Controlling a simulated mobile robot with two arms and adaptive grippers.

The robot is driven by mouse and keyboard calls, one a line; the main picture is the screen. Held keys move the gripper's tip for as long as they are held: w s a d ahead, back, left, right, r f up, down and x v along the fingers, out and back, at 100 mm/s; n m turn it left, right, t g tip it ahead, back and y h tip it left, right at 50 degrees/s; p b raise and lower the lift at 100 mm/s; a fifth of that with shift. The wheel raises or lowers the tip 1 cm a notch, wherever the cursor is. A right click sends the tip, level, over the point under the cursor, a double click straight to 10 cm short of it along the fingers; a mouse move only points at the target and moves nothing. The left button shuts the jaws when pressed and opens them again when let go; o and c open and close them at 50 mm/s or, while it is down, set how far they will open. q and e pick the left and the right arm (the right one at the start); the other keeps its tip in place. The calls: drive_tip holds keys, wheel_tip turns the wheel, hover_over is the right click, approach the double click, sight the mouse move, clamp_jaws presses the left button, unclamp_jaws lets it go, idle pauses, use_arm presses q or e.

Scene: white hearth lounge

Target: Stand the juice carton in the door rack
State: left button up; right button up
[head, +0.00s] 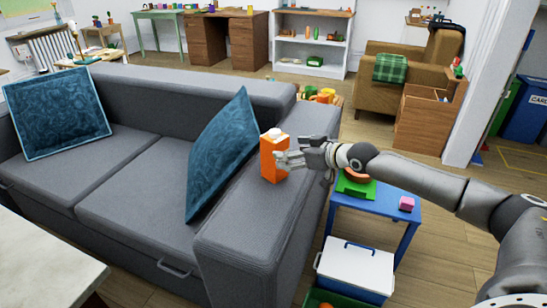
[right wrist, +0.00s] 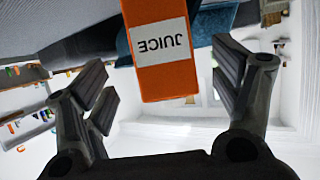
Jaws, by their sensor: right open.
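The orange juice carton (head: 268,162) with a white cap stands upright on the grey sofa's right armrest (head: 262,215). In the right wrist view the carton (right wrist: 160,75) shows its white JUICE label upside down. My right gripper (head: 284,159) reaches in from the right at the carton's side. Its jaws (right wrist: 163,72) are open, with the carton between the two sides; I see gaps on both sides of it. My left gripper is in neither view. I see no door rack in these frames.
A blue side table (head: 412,222) beside the armrest holds a green item (head: 355,184) and a pink block (head: 406,203). A white-and-blue cooler (head: 355,268) stands below. A teal cushion (head: 222,150) leans just left of the carton. Wood floor is open at right.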

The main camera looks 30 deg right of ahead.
sight(283, 150)
drive_tip(key=x, duration=0.3)
drive_tip(key=b+x, duration=0.1)
drive_tip(key=x, duration=0.2)
drive_tip(key=shift+w+a+r, duration=0.15)
drive_tip(key=shift+a+r, duration=0.05)
drive_tip(key=shift+a, duration=0.05)
drive_tip(key=shift+w+a+f, duration=0.1)
drive_tip(key=shift+w+f, duration=0.05)
drive_tip(key=shift+w, duration=0.2)
drive_tip(key=c, duration=1.3)
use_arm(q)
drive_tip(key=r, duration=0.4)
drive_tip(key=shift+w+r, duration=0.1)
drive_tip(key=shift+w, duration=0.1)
use_arm(e)
drive_tip(key=shift+c, duration=0.9)
drive_tip(key=shift+r, duration=0.25)
